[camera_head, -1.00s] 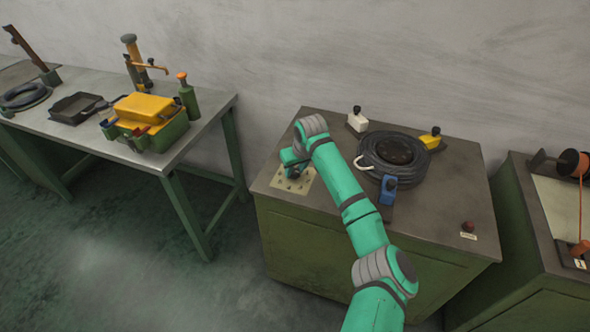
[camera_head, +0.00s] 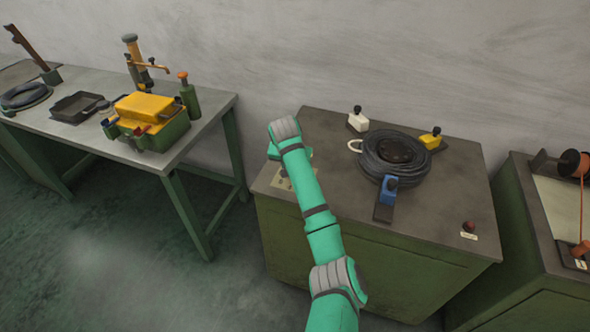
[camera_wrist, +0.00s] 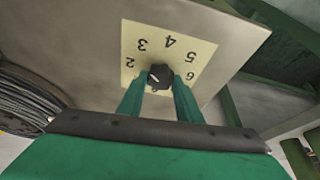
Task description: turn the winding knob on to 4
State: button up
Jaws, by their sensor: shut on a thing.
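The winding knob (camera_wrist: 160,77) is a small dark knob on a pale square dial plate (camera_wrist: 205,50), which shows upside down in the wrist view. Numbers ring it; the 4 (camera_wrist: 169,41) is on the far side, with 3 and 5 to either side. A light mark shows on the knob's left part; I cannot tell exactly which number it points to. My gripper (camera_wrist: 160,84) is shut on the knob, one green finger on each side. In the head view the dial plate (camera_head: 283,182) is partly hidden by my arm, and the knob is hidden.
The plate is on the left of a green cabinet's top (camera_head: 330,150). A workbench (camera_head: 60,133) stands left, across a gap.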

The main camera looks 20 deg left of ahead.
jog(key=m, duration=0.2)
jog(key=m+h, duration=0.2)
jog(key=m, duration=0.1)
jog(key=shift+a+m, duration=0.25)
jog(key=shift+m, duration=0.05)
jog(key=shift+w+r+m+g+h, duration=0.1)
jog(key=shift+m+g+h, duration=0.3)
jog(key=shift+m, duration=0.7)
jog(key=shift+w+m+g+h, duration=0.1)
jog(key=shift+m+g+h, duration=0.3)
jog(key=shift+m, duration=0.7)
jog(key=shift+s+a, duration=0.1)
jog(key=o, duration=1)
jog(key=shift+o, duration=0.2)
jog(key=v, duration=1)
jog(key=shift+a+r, duration=0.2)
jog(key=shift+r, duration=0.1)
